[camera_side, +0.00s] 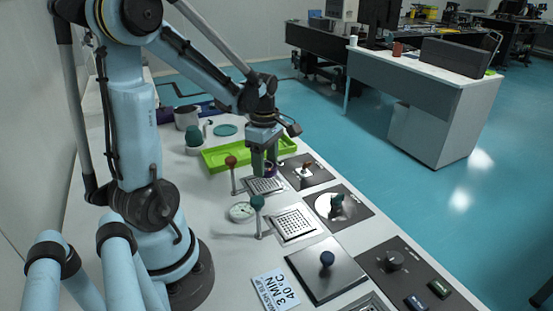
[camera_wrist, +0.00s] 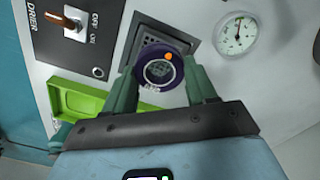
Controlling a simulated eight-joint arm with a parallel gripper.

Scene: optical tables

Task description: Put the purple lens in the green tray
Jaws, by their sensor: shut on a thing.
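The purple lens (camera_wrist: 158,71) is a round ring with a clear centre and an orange dot. In the wrist view it sits between the two green fingers of my gripper (camera_wrist: 160,85), which is shut on it. In the side view my gripper (camera_side: 264,168) points down, and a small purple part of the lens (camera_side: 270,169) shows between the fingers. The lens is above the metal grate plate (camera_wrist: 158,48) near the front edge of the green tray (camera_side: 223,157). The green tray is at the lower left in the wrist view (camera_wrist: 75,97). Its visible part is empty.
A red-knobbed lever (camera_side: 231,162) and a teal-knobbed lever (camera_side: 257,202) stand close by. A dial gauge (camera_side: 242,211) lies on the table. The drier switch panel (camera_side: 304,171) is right of my gripper. A teal round object (camera_side: 194,138) stands behind the tray.

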